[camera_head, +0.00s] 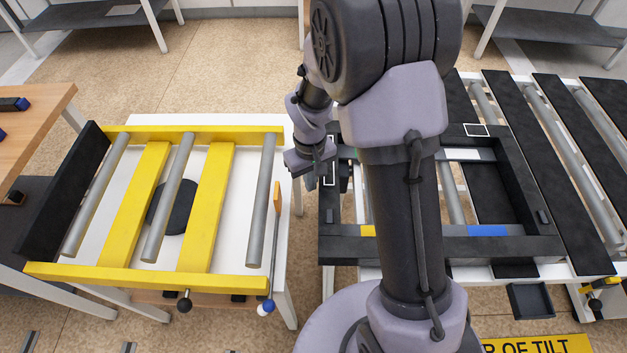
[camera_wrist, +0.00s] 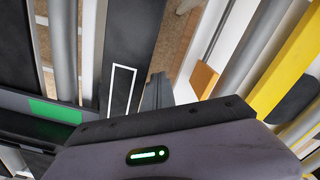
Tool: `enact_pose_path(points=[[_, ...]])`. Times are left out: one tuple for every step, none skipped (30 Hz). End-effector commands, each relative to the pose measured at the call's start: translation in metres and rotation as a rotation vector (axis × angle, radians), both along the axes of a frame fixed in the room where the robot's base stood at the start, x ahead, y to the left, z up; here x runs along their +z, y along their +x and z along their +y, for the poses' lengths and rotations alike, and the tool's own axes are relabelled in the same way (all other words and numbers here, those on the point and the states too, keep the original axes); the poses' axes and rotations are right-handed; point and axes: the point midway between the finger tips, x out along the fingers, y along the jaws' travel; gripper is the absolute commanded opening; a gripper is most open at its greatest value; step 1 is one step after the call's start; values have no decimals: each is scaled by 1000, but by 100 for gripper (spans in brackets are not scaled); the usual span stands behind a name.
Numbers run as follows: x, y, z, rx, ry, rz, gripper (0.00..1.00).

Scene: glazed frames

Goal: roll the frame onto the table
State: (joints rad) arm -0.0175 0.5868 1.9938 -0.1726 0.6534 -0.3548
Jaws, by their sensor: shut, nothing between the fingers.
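The black frame (camera_head: 520,246) lies flat on the roller conveyor at the right, with yellow, blue and white patches on its bars. Its left bar carries a white outlined rectangle, seen in the wrist view (camera_wrist: 121,88), where a green patch also shows. The table (camera_head: 155,277) at the left has yellow rails, grey rollers and a black stop board (camera_head: 62,190) at its far left end. My gripper (camera_head: 327,180) is shut and empty at the frame's left bar. Whether it touches the bar I cannot tell. My arm hides the frame's middle.
An orange upright piece (camera_head: 277,199) stands at the table's right edge, beside the gap between table and conveyor. A blue and white knob (camera_head: 265,307) is below it. A wooden bench (camera_head: 35,120) stands at the far left.

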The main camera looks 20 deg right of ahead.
Motion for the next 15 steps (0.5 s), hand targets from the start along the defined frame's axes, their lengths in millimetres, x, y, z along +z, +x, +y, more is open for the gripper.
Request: enact_pose_path(points=[[0, -1, -2, -1, 0, 0, 0], [0, -1, -3, -1, 0, 0, 0], [0, -2, -5, -1, 0, 0, 0], [0, -2, -5, -1, 0, 0, 0], [0, -2, -6, -1, 0, 0, 0], [0, -2, -7, -1, 0, 0, 0], [0, -3, -7, -1, 0, 0, 0], [0, -3, -7, -1, 0, 0, 0], [0, -3, -7, -1, 0, 0, 0], [0, -3, -7, -1, 0, 0, 0], [0, -3, -7, -1, 0, 0, 0], [0, -3, -7, -1, 0, 0, 0], [0, -3, -7, -1, 0, 0, 0], [0, -3, -7, -1, 0, 0, 0], [0, -3, -7, -1, 0, 1, 0]])
